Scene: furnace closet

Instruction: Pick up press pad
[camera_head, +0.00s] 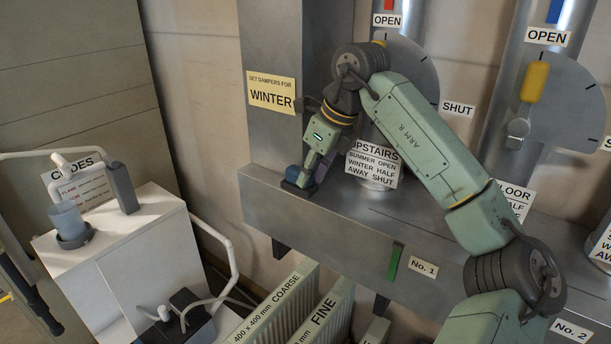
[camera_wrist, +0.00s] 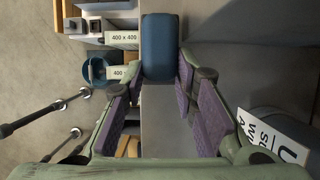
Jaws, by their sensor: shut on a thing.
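The press pad, a dark blue block with rounded corners, sits between my fingertips in the wrist view (camera_wrist: 163,48). My gripper (camera_wrist: 162,78) is shut on it, with a purple-lined finger on each side. In the head view my gripper (camera_head: 306,174) points down at the left end of the grey horizontal duct (camera_head: 345,222). A small dark part of the pad (camera_head: 291,187) shows there beside the fingers; the rest is hidden. I cannot tell whether the pad touches the duct.
Filter panels marked COARSE (camera_head: 280,305) and FINE (camera_head: 325,312) stand below the duct. Round pipes with damper plates (camera_head: 410,75) rise behind my arm. A yellow WINTER sign (camera_head: 272,92) hangs behind.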

